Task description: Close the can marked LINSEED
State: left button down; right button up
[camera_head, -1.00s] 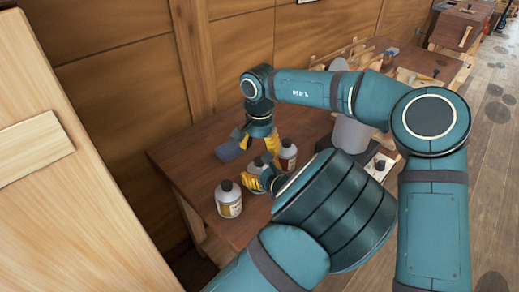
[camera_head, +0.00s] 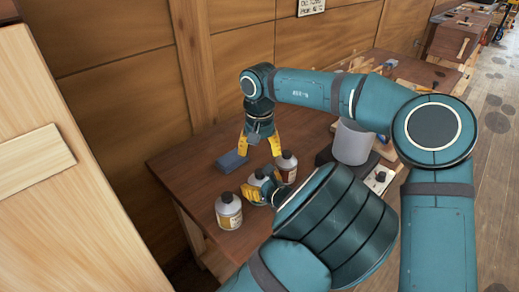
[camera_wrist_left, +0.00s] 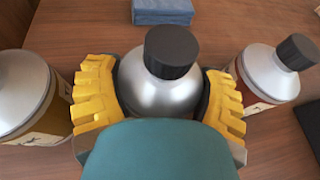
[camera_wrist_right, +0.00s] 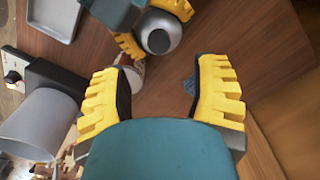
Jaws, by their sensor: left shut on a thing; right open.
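Three silver-grey cans with dark caps stand on the brown table. My left gripper (camera_head: 263,191) is shut around the body of the middle can (camera_wrist_left: 165,92), which stands upright with its black cap (camera_wrist_left: 171,50) on top. How tight the cap is cannot be seen. The other cans, one at left (camera_head: 229,211) and one at right (camera_head: 286,167), stand apart from it, both capped. Their labels are too small or cut off to read, and the middle can's is hidden. My right gripper (camera_head: 260,148) is open and empty, pointing down behind and above the middle can.
A pale grey cylinder (camera_head: 352,142) and a small light panel with a dark knob (camera_head: 380,178) are to the right. A wooden wall is behind. A large pale wooden panel (camera_head: 60,180) fills the left.

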aim_at(259, 171)
jog(key=shift+f, duration=4)
grip_shut()
